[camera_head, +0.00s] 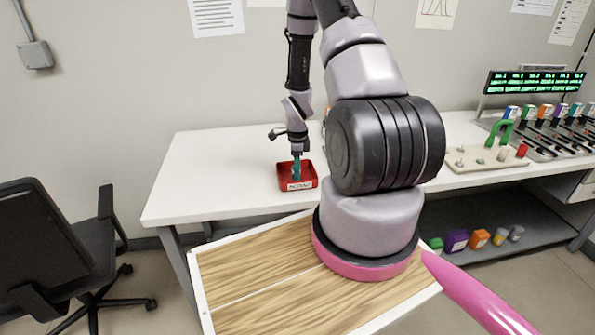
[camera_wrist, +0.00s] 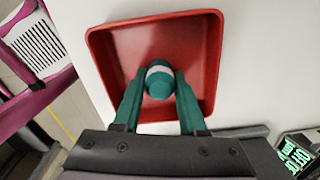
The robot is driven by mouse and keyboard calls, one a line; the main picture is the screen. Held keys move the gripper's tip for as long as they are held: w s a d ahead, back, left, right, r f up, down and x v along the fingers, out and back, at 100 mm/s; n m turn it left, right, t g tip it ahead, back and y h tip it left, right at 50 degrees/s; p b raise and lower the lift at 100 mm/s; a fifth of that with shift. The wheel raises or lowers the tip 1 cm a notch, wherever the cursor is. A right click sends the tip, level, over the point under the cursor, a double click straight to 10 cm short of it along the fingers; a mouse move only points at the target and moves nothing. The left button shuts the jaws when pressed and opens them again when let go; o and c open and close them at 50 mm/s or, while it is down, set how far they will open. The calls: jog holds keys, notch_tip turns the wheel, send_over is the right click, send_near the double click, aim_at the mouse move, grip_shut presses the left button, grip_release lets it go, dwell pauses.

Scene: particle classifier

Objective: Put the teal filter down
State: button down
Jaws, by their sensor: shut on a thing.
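My gripper (camera_head: 296,168) points down over a red tray (camera_head: 284,186) on the white table. In the wrist view its two teal fingers (camera_wrist: 160,92) are shut on the teal filter (camera_wrist: 159,82), a small round piece with a pale band. The filter shows inside the outline of the red tray (camera_wrist: 212,60). I cannot tell whether it touches the tray floor. In the head view the filter is too small to tell apart from the teal fingers. The tray has a white label on its front, too small to read surely.
The white table (camera_head: 210,180) is clear left of the tray. At the right stand a beige board (camera_head: 480,160) with small pieces and a rack of coloured items (camera_head: 545,125) under a green-lit display (camera_head: 535,82). Several coloured items lie on the lower shelf. A black chair (camera_head: 50,215) stands at left.

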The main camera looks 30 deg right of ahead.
jog(key=shift+f, duration=0.15)
jog(key=shift+c, duration=2.2)
grip_release()
